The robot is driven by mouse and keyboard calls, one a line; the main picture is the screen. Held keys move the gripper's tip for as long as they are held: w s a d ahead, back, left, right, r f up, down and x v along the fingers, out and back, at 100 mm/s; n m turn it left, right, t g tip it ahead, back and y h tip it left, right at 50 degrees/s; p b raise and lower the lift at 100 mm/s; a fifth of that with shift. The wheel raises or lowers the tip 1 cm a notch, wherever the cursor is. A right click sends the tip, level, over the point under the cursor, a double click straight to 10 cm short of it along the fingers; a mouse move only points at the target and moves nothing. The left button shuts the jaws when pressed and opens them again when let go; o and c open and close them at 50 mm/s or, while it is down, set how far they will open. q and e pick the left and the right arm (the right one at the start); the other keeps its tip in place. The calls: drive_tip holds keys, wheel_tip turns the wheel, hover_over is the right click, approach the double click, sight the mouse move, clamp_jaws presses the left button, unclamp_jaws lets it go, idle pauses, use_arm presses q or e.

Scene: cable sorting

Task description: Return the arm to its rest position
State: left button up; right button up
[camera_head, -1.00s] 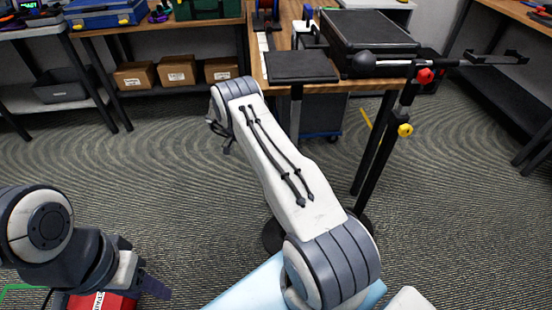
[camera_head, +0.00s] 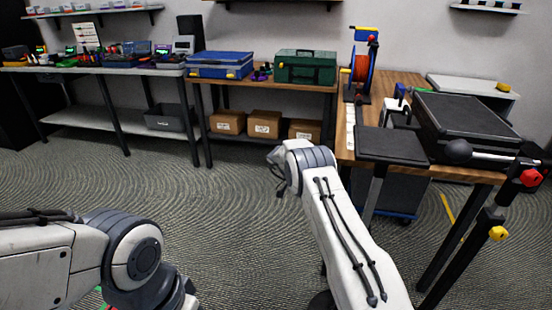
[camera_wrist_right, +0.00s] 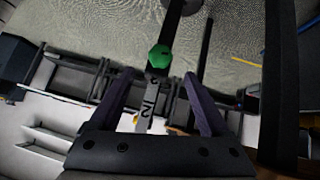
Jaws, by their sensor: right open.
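My right arm (camera_head: 345,240) rises from the bottom right of the head view to a bent grey joint (camera_head: 308,168) just left of the wooden bench. Its gripper is hidden in the head view. In the right wrist view my right gripper (camera_wrist_right: 165,78) shows two dark fingers spread apart with nothing gripped. A green knob (camera_wrist_right: 160,57) and a strip marked with a 2 (camera_wrist_right: 146,108) show beyond the gap. My left arm (camera_head: 135,250) lies low at the left of the head view. Its gripper is outside the frame.
The wooden bench (camera_head: 404,84) at right carries a black case (camera_head: 465,125), a flat black pad (camera_head: 392,145) and a reel stand (camera_head: 361,70). A black stand with red (camera_head: 531,178) and yellow knobs is beside it. Open patterned floor (camera_head: 235,215) lies between the arms.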

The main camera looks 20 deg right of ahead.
drive_tip(key=w+d+r+n+t+h, duration=0.4)
drive_tip(key=w+r+n+t, duration=0.2)
drive_tip(key=w+r+t, duration=0.65)
drive_tip(key=a+r+n+t+y, duration=0.2)
drive_tip(key=a+r+n+t, duration=0.15)
drive_tip(key=a+r, duration=0.25)
drive_tip(key=s+a+f+n+g+y, duration=0.2)
drive_tip(key=s+a+n+y, duration=0.75)
drive_tip(key=s+a, duration=0.45)
drive_tip(key=s+a+f+n+g, duration=0.1)
drive_tip(key=s+f+n+g, duration=0.15)
drive_tip(key=s, duration=0.65)
drive_tip(key=s+a+f+n+g, duration=0.1)
drive_tip(key=s+f+n+g, duration=0.15)
drive_tip(key=s, duration=0.55)
drive_tip(key=s+a+r+n+g, duration=0.1)
drive_tip(key=s+a+r+n, duration=0.2)
drive_tip(key=s+a, duration=0.4)
drive_tip(key=s+a+r+n+g, duration=0.2)
drive_tip(key=s+a+r+n, duration=0.1)
drive_tip(key=s+a, duration=0.35)
wheel_tip(320, 180, up, 14)
drive_tip(key=s+p, duration=0.1)
drive_tip(key=p, duration=1.3)
drive_tip(key=shift+r+n, duration=0.25)
drive_tip(key=shift+n, duration=0.05)
